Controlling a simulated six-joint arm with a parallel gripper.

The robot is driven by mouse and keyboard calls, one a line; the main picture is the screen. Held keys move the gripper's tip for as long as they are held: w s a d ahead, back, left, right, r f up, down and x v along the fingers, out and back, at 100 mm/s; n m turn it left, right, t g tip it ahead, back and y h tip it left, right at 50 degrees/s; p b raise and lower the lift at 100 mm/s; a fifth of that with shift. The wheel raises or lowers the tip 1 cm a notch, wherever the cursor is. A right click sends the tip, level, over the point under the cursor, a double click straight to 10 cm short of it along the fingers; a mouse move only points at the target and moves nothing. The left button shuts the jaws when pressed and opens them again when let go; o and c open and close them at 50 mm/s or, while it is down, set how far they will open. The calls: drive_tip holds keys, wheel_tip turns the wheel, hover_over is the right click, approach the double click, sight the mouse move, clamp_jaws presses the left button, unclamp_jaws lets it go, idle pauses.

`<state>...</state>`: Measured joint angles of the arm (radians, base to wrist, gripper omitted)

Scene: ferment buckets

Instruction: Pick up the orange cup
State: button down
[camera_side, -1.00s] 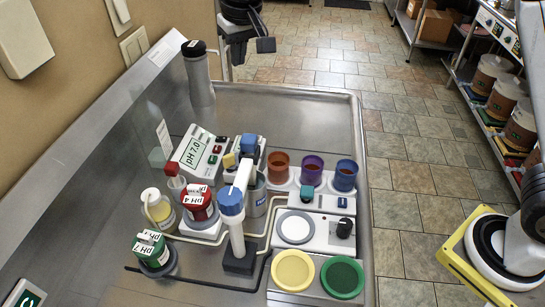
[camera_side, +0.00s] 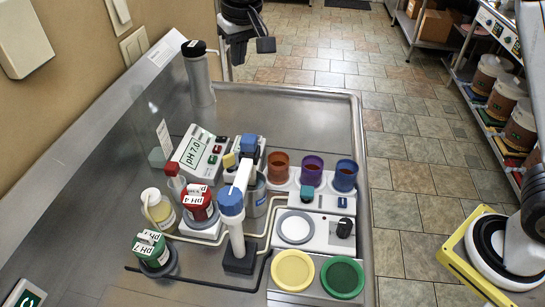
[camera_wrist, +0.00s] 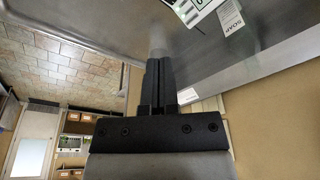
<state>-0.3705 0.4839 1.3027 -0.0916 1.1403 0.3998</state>
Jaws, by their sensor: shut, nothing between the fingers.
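The orange cup (camera_side: 278,165) stands upright at the left end of a white holder in the side view. A purple cup (camera_side: 312,168) and a blue cup (camera_side: 345,174) stand to its right in the same row. The orange cup does not show in the wrist view. My gripper (camera_wrist: 158,66) shows in the wrist view with its dark fingers together and nothing between them. A blurred grey cylinder shows just beyond the fingertips. The gripper is away from the cups.
A pH meter (camera_side: 198,151), a red pH 4 bottle (camera_side: 200,206), a green pH 7 bottle (camera_side: 153,254) and a blue-topped probe stand (camera_side: 231,202) crowd the left of the cups. A stirrer plate (camera_side: 295,227), yellow lid (camera_side: 293,271) and green lid (camera_side: 342,278) lie in front. The bench behind the cups is clear.

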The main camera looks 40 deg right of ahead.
drive_tip(key=c, duration=1.3)
unclamp_jaws()
drive_tip(key=o, duration=1.3)
drive_tip(key=n+g, duration=0.3)
drive_tip(key=n, duration=0.9)
hover_over(278, 168)
drive_tip(key=w+d, duration=0.2)
wheel_tip(278, 168, down, 19)
drive_tip(key=shift+s+a+f, duration=0.1)
drive_tip(key=shift+a+f, duration=0.1)
drive_tip(key=shift+f, duration=0.85)
